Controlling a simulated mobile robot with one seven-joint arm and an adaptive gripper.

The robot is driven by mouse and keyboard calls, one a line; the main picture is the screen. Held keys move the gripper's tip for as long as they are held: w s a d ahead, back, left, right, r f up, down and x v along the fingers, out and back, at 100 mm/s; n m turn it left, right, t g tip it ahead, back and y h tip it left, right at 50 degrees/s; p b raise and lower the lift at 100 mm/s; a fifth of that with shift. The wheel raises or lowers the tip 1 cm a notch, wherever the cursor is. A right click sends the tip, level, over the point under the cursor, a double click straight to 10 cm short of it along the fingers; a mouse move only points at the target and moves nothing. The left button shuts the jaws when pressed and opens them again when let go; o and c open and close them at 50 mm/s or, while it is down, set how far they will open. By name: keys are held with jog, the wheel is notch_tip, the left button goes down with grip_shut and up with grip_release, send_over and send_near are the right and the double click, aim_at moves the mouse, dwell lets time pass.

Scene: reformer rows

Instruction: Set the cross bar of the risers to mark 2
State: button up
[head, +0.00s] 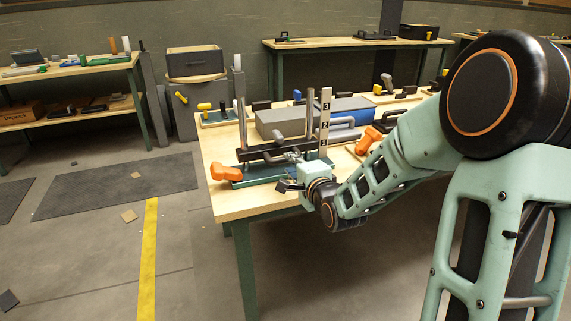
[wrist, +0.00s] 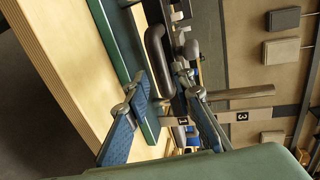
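The risers are two upright posts on a green base (head: 262,172): a plain grey left post (head: 242,115) and a pale right plate (head: 326,112) marked 1, 2 and 3 from bottom to top. The dark cross bar (head: 272,149) spans between them, low, near mark 1. A dark rounded handle (wrist: 156,52) shows ahead of my fingers in the wrist view. My gripper (head: 290,172) is at the front of the risers, close to the bar. In the wrist view my gripper (wrist: 163,80) is open, with blue-padded fingers apart and nothing clearly held. Mark 2 is hidden there.
Orange clamp-like pieces (head: 225,172) (head: 368,140) stand either side of the risers. A grey box (head: 285,121) lies behind them on the wooden table (head: 228,207). More tools crowd the table's back. The floor at left is mostly clear.

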aim_at(282, 154)
jog(key=b+x, duration=0.1)
jog(key=x, duration=0.4)
grip_shut()
dwell(0.3)
